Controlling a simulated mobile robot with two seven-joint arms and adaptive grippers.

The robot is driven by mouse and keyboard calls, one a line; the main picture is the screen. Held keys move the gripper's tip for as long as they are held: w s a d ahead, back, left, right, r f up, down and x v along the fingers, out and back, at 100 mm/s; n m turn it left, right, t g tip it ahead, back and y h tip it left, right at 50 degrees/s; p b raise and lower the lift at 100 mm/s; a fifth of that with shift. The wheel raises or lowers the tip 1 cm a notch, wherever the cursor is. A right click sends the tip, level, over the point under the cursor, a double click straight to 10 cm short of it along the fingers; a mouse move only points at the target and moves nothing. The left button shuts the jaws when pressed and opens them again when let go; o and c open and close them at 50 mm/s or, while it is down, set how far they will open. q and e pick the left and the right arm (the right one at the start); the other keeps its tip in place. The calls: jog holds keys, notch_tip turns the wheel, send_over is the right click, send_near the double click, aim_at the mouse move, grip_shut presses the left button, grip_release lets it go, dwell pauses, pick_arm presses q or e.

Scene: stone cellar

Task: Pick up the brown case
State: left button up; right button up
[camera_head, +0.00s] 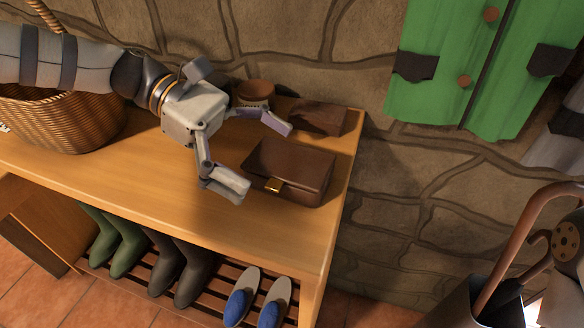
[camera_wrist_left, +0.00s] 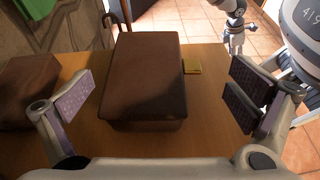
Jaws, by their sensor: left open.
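The brown case (camera_head: 299,164) is a dark brown box with a gold clasp on its front side. It lies on the wooden bench top near the right end. My left gripper (camera_head: 262,158) is open and empty, just left of the case, with its fingers pointing toward it. In the left wrist view the case (camera_wrist_left: 145,80) stands ahead, between the two spread fingers (camera_wrist_left: 160,102) and apart from both. Its gold clasp shows on the right. Part of my right arm shows at the lower right of the head view, but its fingers cannot be made out.
A second brown item (camera_head: 319,117) lies behind the case by the wall. A wicker basket (camera_head: 65,122) is at the left. Boots and shoes (camera_head: 243,297) stand on the slatted shelf below. Green shutters (camera_head: 450,60) hang upper right.

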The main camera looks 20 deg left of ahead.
aim_at(278, 162)
pick_arm(q)
jog(key=x, duration=0.3)
jog(key=shift+w+d+f, duration=0.15)
jog(key=shift+d, duration=0.05)
jog(key=c, duration=1.4)
jog(key=shift+c, duration=0.2)
pick_arm(e)
jog(key=shift+s+f, duration=0.1)
jog(key=shift+f, duration=0.2)
pick_arm(q)
jog(key=r, duration=0.1)
jog(key=r+p, duration=0.1)
jog(key=r, duration=0.3)
jog(key=shift+s+a+r, duration=0.2)
jog(key=shift+s+a, duration=0.05)
jog(key=shift+s, duration=0.15)
jog(key=s+a+r+p, duration=0.3)
jog(key=s+a+r, duration=0.2)
jog(key=s, duration=0.7)
jog(key=shift+r+p, duration=0.4)
jog(key=shift+r, duration=0.95)
pick_arm(e)
jog(key=w+r+t, duration=0.2)
jog(key=w+r, duration=0.4)
jog(key=shift+r, duration=0.15)
